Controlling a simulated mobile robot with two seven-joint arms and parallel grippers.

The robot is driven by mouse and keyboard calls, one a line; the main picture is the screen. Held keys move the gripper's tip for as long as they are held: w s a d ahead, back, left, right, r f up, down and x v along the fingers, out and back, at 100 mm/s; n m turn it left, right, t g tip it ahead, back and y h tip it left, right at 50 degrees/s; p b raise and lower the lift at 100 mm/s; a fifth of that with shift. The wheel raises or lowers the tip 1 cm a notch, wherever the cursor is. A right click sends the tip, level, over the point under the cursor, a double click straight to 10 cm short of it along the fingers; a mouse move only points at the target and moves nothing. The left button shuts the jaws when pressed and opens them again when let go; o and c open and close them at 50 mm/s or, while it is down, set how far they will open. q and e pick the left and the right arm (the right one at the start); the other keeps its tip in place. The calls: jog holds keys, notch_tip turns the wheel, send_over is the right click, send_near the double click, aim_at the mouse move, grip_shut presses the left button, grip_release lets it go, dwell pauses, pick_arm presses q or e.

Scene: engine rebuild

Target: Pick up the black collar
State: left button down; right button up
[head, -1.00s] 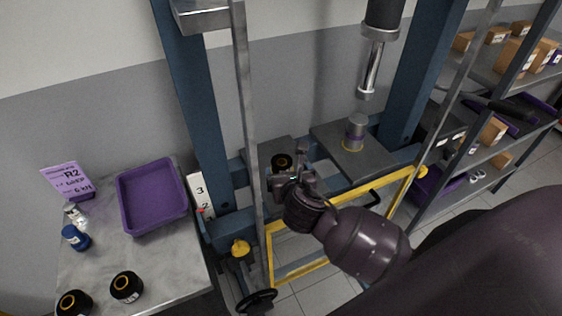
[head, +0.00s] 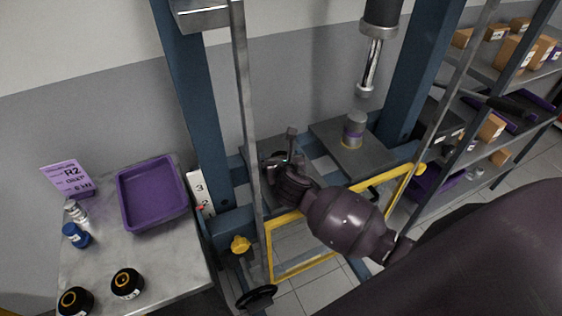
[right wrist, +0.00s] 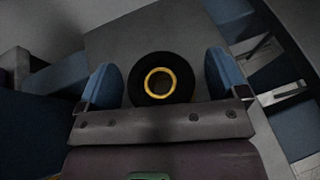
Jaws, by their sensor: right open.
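A black collar with a gold inner ring (right wrist: 183,82) sits on the left grey press plate (right wrist: 110,40). In the right wrist view it lies between the two blue fingertips of my right gripper (right wrist: 162,80), which is open. A gap shows at each side of the collar. In the head view my right gripper (head: 281,161) is over the left plate and mostly hides this collar. Two similar black pieces with gold rings, one nearer the middle (head: 127,283) and one at the lower left (head: 75,301), stand on the side table. My left gripper is out of view.
A grey cylinder (head: 354,130) stands on the right press plate (head: 345,155) under the ram (head: 371,68). Blue press posts and a yellow frame (head: 300,268) surround the arm.

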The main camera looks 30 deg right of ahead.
jog(key=c, duration=1.3)
